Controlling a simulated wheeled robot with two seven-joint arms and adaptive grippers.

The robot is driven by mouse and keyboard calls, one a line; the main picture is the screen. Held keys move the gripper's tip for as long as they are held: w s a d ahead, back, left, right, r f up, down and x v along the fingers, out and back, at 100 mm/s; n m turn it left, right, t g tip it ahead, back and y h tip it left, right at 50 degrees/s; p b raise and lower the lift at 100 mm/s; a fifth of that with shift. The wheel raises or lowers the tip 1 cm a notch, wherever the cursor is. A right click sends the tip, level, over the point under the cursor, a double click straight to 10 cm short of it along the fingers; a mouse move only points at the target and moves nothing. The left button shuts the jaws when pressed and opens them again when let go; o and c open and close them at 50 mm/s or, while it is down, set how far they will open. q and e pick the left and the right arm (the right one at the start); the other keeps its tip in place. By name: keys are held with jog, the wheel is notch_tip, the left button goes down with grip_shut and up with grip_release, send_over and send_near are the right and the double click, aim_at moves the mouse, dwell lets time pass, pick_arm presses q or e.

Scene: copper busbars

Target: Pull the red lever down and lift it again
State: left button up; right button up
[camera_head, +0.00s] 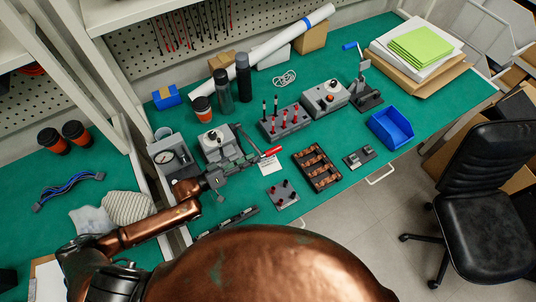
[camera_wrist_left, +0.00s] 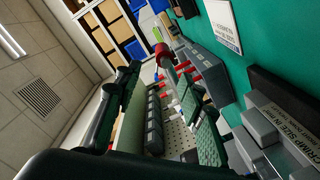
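The red lever (camera_head: 270,152) shows its red grip at the front of a grey bench press (camera_head: 216,143) in the head view. In the left wrist view the red grip (camera_wrist_left: 165,55) shows beyond the fingertips, on a pale shaft. My left gripper (camera_head: 250,158) reaches in from the left, its tips close to the lever. In the left wrist view the left gripper (camera_wrist_left: 160,100) has its two dark green fingers apart, with a clear gap between them. I cannot tell whether either finger touches the lever. My right gripper is not in view.
A dark tray with copper pieces (camera_head: 317,166), a small pin block (camera_head: 283,194) and a grey rack with red handles (camera_head: 285,122) lie right of the lever. A white card (camera_head: 267,167) lies beside it. A blue bin (camera_head: 390,128) stands farther right. Green mat shows between them.

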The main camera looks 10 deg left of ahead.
aim_at(264, 155)
pick_arm(q)
jog(key=shift+d+f+m+h+b, duration=0.15)
jog(key=shift+d+f+m+b, duration=0.1)
jog(key=shift+f+m, duration=0.15)
jog(key=shift+d+f+m+h+b, duration=0.15)
jog(key=shift+f+m+b, duration=0.15)
jog(key=shift+f, duration=0.15)
jog(key=shift+d, duration=0.15)
jog(key=x, duration=0.7)
jog(key=shift+w+d+r, duration=0.1)
jog(key=shift+w+d, duration=0.15)
jog(key=shift+d, duration=0.05)
grip_shut()
jog(key=shift+r, duration=0.1)
